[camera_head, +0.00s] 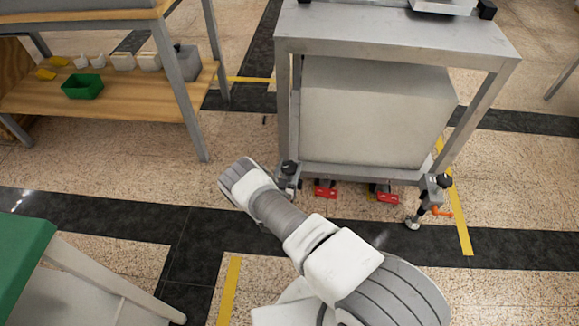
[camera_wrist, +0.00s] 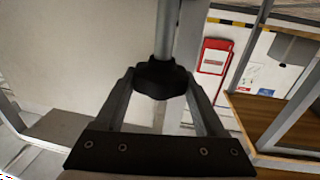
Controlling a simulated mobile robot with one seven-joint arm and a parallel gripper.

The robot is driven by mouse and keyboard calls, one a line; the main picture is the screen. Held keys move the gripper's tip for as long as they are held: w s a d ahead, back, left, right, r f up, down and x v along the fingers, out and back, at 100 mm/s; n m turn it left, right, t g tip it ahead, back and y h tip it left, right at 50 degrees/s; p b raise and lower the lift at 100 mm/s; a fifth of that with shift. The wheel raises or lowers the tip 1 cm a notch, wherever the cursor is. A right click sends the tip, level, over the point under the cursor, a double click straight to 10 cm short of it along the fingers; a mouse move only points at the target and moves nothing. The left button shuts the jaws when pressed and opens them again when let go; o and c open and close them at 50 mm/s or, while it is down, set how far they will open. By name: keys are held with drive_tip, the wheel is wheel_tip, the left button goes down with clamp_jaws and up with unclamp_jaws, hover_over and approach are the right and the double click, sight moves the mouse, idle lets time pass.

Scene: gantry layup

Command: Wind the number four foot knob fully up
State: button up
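In the wrist view a black lobed knob (camera_wrist: 162,80) sits at the end of a grey metal rod (camera_wrist: 165,30). My gripper (camera_wrist: 161,84) has one finger at each side of this knob, with no clear gap between tips and knob. In the head view my arm reaches the left front foot of the metal cart, where a black knob (camera_head: 288,166) shows; my fingers are hard to make out there. The right front foot has its own black knob (camera_head: 444,181) and an orange lever (camera_head: 440,211). No foot number is readable.
The metal cart (camera_head: 400,35) holds a large pale block (camera_head: 375,110). Two red parts (camera_head: 325,189) lie under its front edge. A wooden shelf (camera_head: 110,103) with a green bin (camera_head: 83,86) stands left, a green-topped table (camera_head: 25,255) lower left. Floor between is clear.

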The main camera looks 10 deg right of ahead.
drive_tip(key=c, duration=0.9)
drive_tip(key=shift+o, duration=0.2)
drive_tip(key=shift+n+y, duration=0.3)
drive_tip(key=shift+y, duration=0.1)
drive_tip(key=n+t+y+p, duration=0.1)
drive_tip(key=n+y, duration=0.1)
drive_tip(key=y, duration=0.1)
drive_tip(key=shift+d, duration=0.1)
drive_tip(key=n+y, duration=0.1)
drive_tip(key=y, duration=0.1)
drive_tip(key=n+y, duration=0.2)
drive_tip(key=y, duration=0.1)
drive_tip(key=shift+d+n+t+y, duration=0.1)
drive_tip(key=shift+n+t+y, duration=0.2)
drive_tip(key=shift+t, duration=0.1)
drive_tip(key=shift+n+g+y, duration=0.5)
drive_tip(key=shift+n+y, duration=0.6)
drive_tip(key=shift+y, duration=0.55)
drive_tip(key=shift+n+g+y, duration=0.5)
drive_tip(key=shift+n+y, duration=0.6)
drive_tip(key=shift+y, duration=0.55)
drive_tip(key=shift+y, duration=0.3)
drive_tip(key=o, duration=1.4)
drive_tip(key=shift+c, duration=0.2)
